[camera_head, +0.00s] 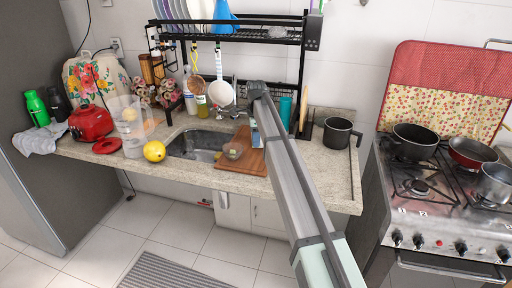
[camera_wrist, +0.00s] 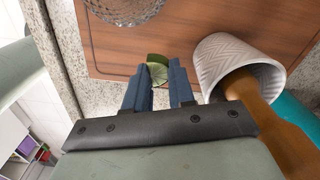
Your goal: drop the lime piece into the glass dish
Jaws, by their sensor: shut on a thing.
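The lime piece (camera_wrist: 157,71), a green-rimmed wedge with pale flesh, is between the blue fingertips of my gripper (camera_wrist: 160,78) in the wrist view. The fingers are shut on it. The glass dish (camera_wrist: 125,9), clear and patterned, stands on the wooden board at the top of the wrist view, partly cut off. The lime is apart from the dish in the picture. In the head view the glass dish (camera_head: 233,151) sits on the board, just left of my gripper (camera_head: 255,137). I cannot make out the lime there.
The wooden board (camera_head: 246,165) lies right of the sink (camera_head: 197,143). A white ribbed cup (camera_wrist: 221,61) holding a brown utensil is close right of my fingers in the wrist view. A black rack (camera_head: 240,38) stands over the counter. A dark pot (camera_head: 339,134) is to the right.

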